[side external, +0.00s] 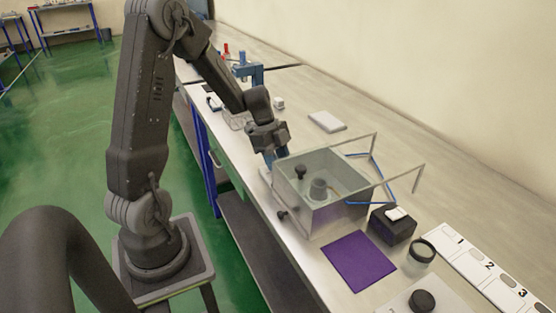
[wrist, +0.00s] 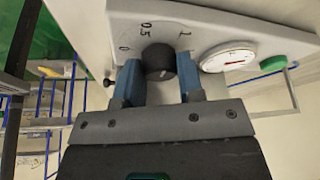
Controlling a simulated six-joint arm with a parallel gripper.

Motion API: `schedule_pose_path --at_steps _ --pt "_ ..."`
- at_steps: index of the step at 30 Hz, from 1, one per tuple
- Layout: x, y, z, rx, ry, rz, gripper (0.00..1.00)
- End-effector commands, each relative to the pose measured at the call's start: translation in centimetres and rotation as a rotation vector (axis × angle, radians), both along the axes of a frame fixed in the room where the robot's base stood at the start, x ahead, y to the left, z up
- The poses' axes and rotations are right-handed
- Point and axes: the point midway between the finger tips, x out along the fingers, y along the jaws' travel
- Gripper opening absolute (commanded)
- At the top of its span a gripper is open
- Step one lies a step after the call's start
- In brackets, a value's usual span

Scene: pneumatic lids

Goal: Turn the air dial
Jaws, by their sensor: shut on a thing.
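The black air dial (wrist: 158,60) sits on a pale panel (wrist: 205,20) in the wrist view, with the marks 0, 0.5 and 1 around it. A white line on the dial points roughly between the 0.5 and 1 marks, but it is small and hard to read. My gripper (wrist: 159,78) has its two blue fingers on either side of the dial and is shut on it. In the side view my gripper (side external: 273,161) reaches down at the left end of the clear box, and the dial is hidden there.
A white gauge (wrist: 228,57) and a green button (wrist: 273,64) are right of the dial. A clear box (side external: 322,214) with a wire frame and blue hose stands beside my gripper. A purple mat (side external: 358,261), black block (side external: 393,225) and numbered white strip (side external: 490,267) lie nearer the camera.

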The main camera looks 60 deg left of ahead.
Motion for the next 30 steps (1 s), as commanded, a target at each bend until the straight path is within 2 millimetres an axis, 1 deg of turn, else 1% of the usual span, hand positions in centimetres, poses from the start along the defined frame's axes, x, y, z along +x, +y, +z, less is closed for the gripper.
schedule_pose_path --at_steps 8,24,30 --pt "-0.09 -0.10 0.05 -0.003 0.001 0.080 0.11" --pt "-0.13 -0.25 0.07 -0.004 -0.001 0.473 0.11" --pt "-0.13 -0.30 0.05 -0.004 -0.001 0.577 0.11"
